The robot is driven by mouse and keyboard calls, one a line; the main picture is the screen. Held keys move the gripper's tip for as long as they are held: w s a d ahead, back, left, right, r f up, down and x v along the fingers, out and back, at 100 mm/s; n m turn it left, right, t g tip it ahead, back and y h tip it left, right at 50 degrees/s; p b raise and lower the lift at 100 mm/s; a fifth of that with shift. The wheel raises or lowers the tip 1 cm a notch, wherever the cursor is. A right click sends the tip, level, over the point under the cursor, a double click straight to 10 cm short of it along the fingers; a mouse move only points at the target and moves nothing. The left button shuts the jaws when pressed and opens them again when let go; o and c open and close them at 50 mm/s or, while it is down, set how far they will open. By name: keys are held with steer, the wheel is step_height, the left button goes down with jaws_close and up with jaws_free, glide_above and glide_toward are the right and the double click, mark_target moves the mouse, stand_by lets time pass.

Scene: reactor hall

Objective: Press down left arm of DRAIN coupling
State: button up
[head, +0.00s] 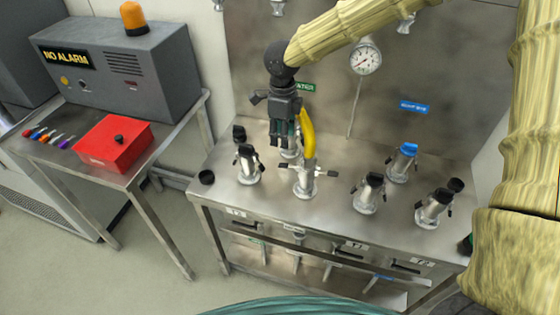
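A silver coupling (305,184) with a yellow hose (308,135) stands near the middle of the steel bench. No DRAIN label is readable in this view, so I cannot tell which coupling is the DRAIN one. My gripper (284,142) hangs fingers-down just above and behind the left side of the yellow-hose coupling, partly hiding another fitting. Its fingers are dark and small, and I cannot tell whether they touch anything or how far apart they are.
More couplings stand on the steel bench (330,215): black-armed ones at left (248,166) and right (370,193), and a blue-capped one (403,162). A side table holds a red box (115,145) and the alarm console (120,75).

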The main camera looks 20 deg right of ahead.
mark_target(281, 164)
steer(key=f, duration=0.4)
steer(key=f+p, duration=0.1)
steer(key=f, duration=0.2)
steer(key=f+p, duration=0.1)
steer(key=f, duration=0.3)
steer(key=shift+w+f, duration=0.25)
steer(key=shift+f, duration=0.05)
steer(key=shift+c, duration=0.3)
steer(key=shift+a, duration=0.1)
jaws_close()
